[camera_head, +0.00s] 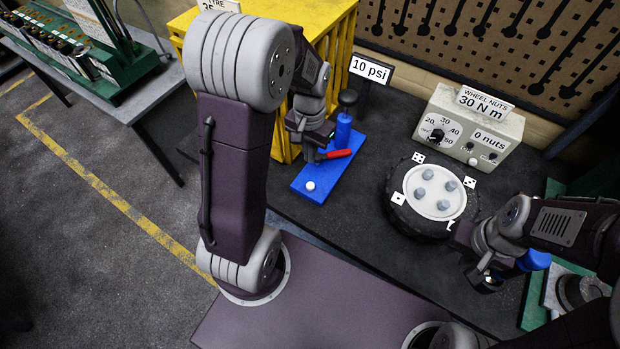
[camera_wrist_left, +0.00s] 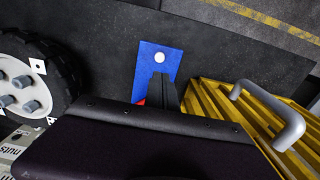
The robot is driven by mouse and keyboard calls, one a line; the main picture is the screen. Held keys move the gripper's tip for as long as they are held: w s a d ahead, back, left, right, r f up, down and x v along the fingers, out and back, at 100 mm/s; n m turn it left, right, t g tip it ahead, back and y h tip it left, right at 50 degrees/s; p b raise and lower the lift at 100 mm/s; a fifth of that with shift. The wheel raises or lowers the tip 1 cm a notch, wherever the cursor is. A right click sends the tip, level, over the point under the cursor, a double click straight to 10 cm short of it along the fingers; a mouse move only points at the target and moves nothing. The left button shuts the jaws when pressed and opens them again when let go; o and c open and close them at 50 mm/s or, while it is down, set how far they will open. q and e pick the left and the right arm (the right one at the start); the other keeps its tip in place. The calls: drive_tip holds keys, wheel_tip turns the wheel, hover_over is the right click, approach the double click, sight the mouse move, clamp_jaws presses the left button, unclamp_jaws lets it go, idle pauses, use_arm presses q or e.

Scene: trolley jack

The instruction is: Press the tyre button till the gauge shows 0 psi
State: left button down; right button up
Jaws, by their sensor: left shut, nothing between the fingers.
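The gauge sign (camera_head: 371,69) reads "10 psi" and stands behind the blue pump. The pump has a blue base plate (camera_head: 327,178), a black-topped post and a red lever (camera_head: 336,154). A round white button (camera_head: 310,186) sits near the plate's front end, and it also shows in the left wrist view (camera_wrist_left: 159,58). My left gripper (camera_head: 316,158) is shut and empty, over the plate just behind the button. In the left wrist view its dark fingers (camera_wrist_left: 163,84) appear just below the button, with a gap in the picture. My right gripper (camera_head: 484,285) is at the right; its fingers are unclear.
A tyre (camera_head: 399,212) with several nuts on its white hub lies right of the pump. A wheel-nut box (camera_head: 468,132) reading "0 nuts" stands behind it. A yellow crate (camera_head: 340,30) is close behind my left arm. A blue handle (camera_head: 535,260) is beside my right gripper.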

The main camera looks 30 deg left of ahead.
sight(310, 185)
use_arm(q)
wheel_tip(310, 185, down, 14)
drive_tip(key=shift+w+r+p, duration=0.15)
drive_tip(key=shift+p, duration=0.65)
